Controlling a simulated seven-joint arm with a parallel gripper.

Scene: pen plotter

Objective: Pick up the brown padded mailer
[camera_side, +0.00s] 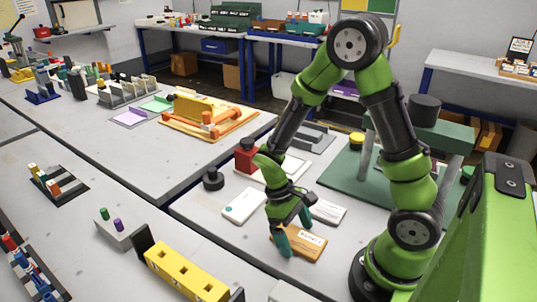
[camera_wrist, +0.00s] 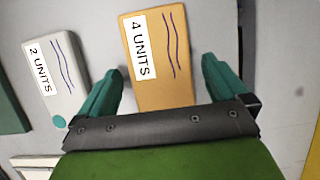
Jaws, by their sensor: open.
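The brown padded mailer (camera_side: 308,250) lies flat on the grey table, below my gripper in the side view. In the wrist view the mailer (camera_wrist: 165,92) bears a white label reading "4 UNITS" and wavy dark lines. My gripper (camera_side: 293,231) points down with its green fingers apart. In the wrist view the fingers (camera_wrist: 160,72) are on either side of the mailer, with a gap to each edge. The mailer's near end is hidden behind my gripper there. I cannot tell how far the fingertips are above the table.
A white packet labelled "2 UNITS" (camera_wrist: 58,82) lies left of the mailer, close to the left finger in the wrist view. Another white packet (camera_side: 244,206) lies farther left in the side view. A black round knob (camera_side: 213,179) and a red block (camera_side: 247,158) stand behind.

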